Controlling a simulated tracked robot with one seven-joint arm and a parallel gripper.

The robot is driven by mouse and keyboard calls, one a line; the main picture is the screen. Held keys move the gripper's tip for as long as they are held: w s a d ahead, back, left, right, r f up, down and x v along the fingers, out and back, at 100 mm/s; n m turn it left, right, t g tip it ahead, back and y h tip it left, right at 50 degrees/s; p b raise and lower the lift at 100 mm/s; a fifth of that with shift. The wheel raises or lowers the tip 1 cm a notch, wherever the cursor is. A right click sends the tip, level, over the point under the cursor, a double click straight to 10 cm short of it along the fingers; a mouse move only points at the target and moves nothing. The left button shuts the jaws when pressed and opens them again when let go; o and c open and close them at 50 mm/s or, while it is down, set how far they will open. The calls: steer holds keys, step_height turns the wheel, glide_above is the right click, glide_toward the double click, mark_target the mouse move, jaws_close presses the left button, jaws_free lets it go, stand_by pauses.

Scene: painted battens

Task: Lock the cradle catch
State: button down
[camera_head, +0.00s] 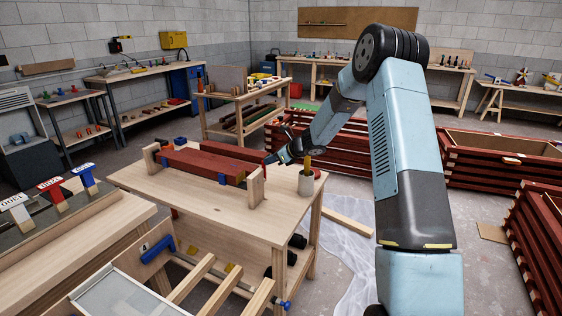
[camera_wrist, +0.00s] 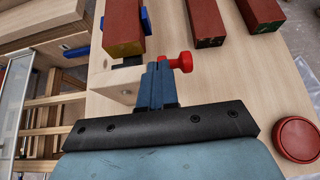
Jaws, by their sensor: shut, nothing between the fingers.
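The wooden cradle's right end plate (camera_head: 256,187) stands upright on the bench, with a red batten (camera_head: 203,165) lying in the cradle. In the wrist view the batten's yellowish end (camera_wrist: 124,49) faces my gripper, and the pale end plate (camera_wrist: 118,86) is left of my fingers. A red knob (camera_wrist: 183,62), which looks like the catch, sits at the right of my fingertips. It looks very close; I cannot tell whether they touch. My gripper (camera_wrist: 159,68) is shut and empty; in the head view my gripper (camera_head: 282,157) is just behind the end plate.
Two more red battens (camera_wrist: 194,22) (camera_wrist: 261,12) lie right of the cradle. A round red object (camera_wrist: 297,138) is at lower right in the wrist view. The bench front (camera_head: 190,205) is clear.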

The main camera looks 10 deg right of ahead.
steer(key=shift+r, duration=0.1)
steer(key=r+v, duration=0.1)
steer(key=v, duration=0.8)
steer(key=shift+w+a+r, duration=0.2)
steer(key=shift+r, duration=0.25)
